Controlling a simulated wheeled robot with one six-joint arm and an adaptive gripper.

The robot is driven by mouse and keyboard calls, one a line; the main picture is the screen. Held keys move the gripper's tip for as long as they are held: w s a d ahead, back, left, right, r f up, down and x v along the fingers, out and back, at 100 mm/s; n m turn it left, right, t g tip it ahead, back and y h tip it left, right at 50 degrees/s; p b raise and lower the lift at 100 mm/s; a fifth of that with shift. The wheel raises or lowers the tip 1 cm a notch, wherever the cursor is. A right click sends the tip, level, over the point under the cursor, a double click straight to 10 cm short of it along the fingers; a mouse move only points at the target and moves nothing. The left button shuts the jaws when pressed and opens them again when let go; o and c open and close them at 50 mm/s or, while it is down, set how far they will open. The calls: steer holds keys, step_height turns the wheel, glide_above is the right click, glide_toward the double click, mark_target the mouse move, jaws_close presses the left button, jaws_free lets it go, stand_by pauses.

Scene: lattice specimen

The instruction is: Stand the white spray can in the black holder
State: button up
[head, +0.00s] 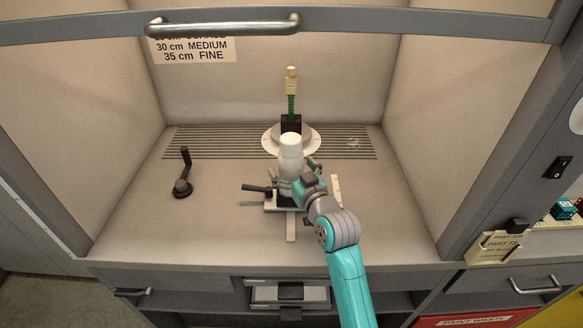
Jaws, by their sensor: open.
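The white spray can (291,150) stands upright near the middle of the booth floor, in front of the round white turntable. My gripper (297,177) is open, with its fingers around the can's lower part. The can's bottom is hidden behind my gripper. Dark parts of a low stand, which may be the black holder (271,192), show around the can's foot. I cannot tell whether the can is fully seated there or whether the fingers touch it.
A green and cream lattice specimen (291,95) stands in a black block on the turntable (309,141), behind the can. A black crank-shaped tool (184,176) is at the left. The floor on both sides is mostly clear. A metal handle bar (223,26) crosses above.

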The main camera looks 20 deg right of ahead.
mark_target(296, 174)
steer(key=shift+s+d+r, duration=0.1)
steer(key=shift+s+d, duration=0.05)
steer(key=shift+s, duration=1.1)
steer(key=shift+s+d+r, duration=0.1)
steer(key=shift+s+d, duration=0.05)
steer(key=shift+s, duration=1.05)
steer(key=s+d, duration=0.1)
steer(key=s, duration=1.1)
steer(key=shift+d+r, duration=0.15)
steer(key=shift+r, duration=0.1)
